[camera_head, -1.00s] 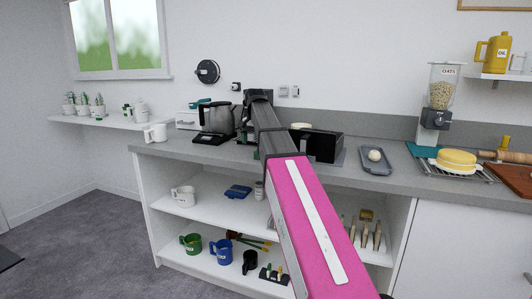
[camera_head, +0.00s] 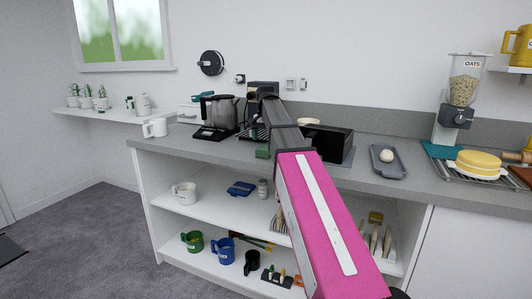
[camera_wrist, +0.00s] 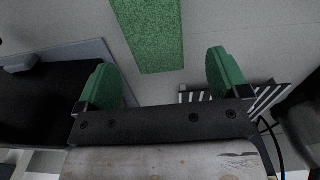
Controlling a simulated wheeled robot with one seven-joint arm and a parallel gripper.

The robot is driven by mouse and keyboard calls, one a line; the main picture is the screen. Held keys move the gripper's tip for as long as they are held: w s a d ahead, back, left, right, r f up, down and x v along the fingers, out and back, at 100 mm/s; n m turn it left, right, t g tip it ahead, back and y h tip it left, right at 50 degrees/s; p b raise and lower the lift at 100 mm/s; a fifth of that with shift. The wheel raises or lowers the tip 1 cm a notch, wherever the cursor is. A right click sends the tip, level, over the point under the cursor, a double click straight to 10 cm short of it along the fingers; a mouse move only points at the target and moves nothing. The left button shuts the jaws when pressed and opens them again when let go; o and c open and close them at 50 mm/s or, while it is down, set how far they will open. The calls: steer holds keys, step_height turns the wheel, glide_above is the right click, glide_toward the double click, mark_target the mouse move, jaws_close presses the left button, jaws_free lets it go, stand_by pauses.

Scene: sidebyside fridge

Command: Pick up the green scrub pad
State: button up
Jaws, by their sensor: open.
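The green scrub pad (camera_wrist: 152,32) is a rough, oblong block on the grey counter, running out of the top of the wrist view. In the head view a small green piece (camera_head: 262,153), which looks like the pad, shows at the counter's front edge, left of my arm. My gripper (camera_wrist: 162,60) has two green-tipped fingers spread wide, with nothing between them. The pad is ahead of the fingers, between their lines and nearer the left one. I cannot tell the height gap. In the head view my gripper is hidden by my arm.
A black box (camera_head: 328,143) stands right of my arm, and a coffee machine (camera_head: 262,90) and black kettle (camera_head: 216,116) stand behind and to the left. A striped tray (camera_wrist: 270,98) is near the right finger. A grey tray (camera_head: 387,163) lies farther right.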

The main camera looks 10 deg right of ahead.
mark_target(267, 146)
steer(key=shift+s+d+f, duration=0.1)
steer(key=shift+f, duration=1.3)
steer(key=shift+s+d+f, duration=0.1)
steer(key=shift+f, duration=1.25)
steer(key=shift+a, duration=0.1)
steer(key=c, duration=1)
